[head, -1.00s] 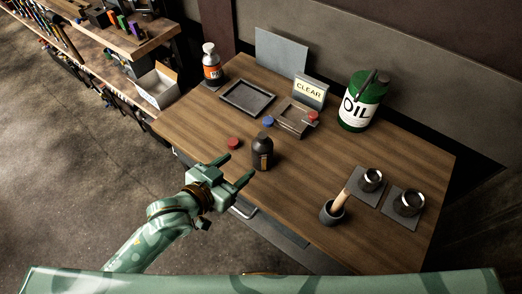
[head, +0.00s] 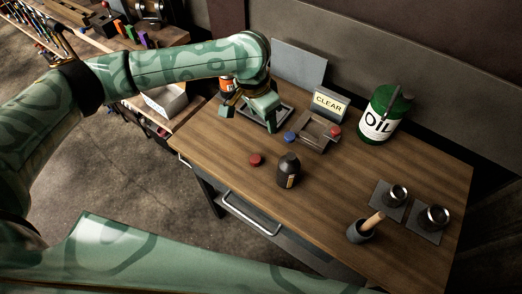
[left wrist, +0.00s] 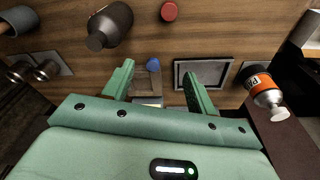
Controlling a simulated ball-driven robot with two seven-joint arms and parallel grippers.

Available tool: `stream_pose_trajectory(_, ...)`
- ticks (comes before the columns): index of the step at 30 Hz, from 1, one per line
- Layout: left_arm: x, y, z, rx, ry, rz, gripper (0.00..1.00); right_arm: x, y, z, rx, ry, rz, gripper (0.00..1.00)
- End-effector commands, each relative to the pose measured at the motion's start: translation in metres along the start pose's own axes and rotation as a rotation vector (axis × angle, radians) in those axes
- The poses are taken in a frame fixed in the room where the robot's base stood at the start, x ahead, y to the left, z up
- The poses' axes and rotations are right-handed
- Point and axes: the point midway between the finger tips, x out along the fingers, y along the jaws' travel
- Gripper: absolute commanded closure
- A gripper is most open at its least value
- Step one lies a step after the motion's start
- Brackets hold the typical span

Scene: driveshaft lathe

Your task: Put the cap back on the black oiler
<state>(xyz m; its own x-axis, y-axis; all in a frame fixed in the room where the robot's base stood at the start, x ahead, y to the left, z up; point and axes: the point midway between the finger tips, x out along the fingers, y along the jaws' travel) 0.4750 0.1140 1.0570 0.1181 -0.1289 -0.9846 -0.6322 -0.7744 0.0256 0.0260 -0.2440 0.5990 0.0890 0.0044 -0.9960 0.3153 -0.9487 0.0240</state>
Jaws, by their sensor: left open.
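The black oiler (head: 288,172) stands upright on the wooden table with a dark top. It also shows in the left wrist view (left wrist: 112,24). A red cap (head: 255,160) lies on the table to its left and also shows in the left wrist view (left wrist: 169,11). A blue cap (head: 290,137) lies farther back by a small wooden-looking tray (head: 318,146). Another red cap (head: 335,132) is at that tray's right corner. My left gripper (head: 248,116) is open and empty, above the black square tray area, back-left of the oiler. My right gripper is out of view.
The black square tray (head: 285,121) is partly hidden by my gripper. An orange-labelled bottle (left wrist: 262,88) stands beside it. The table's front middle is clear.

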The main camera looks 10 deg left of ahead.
Motion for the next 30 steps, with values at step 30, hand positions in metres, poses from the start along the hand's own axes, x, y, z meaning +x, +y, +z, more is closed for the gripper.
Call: stream_pose_trajectory(30,0.083,-0.007,0.047,-0.124,-0.176,-0.03,0.43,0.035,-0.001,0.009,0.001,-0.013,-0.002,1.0)
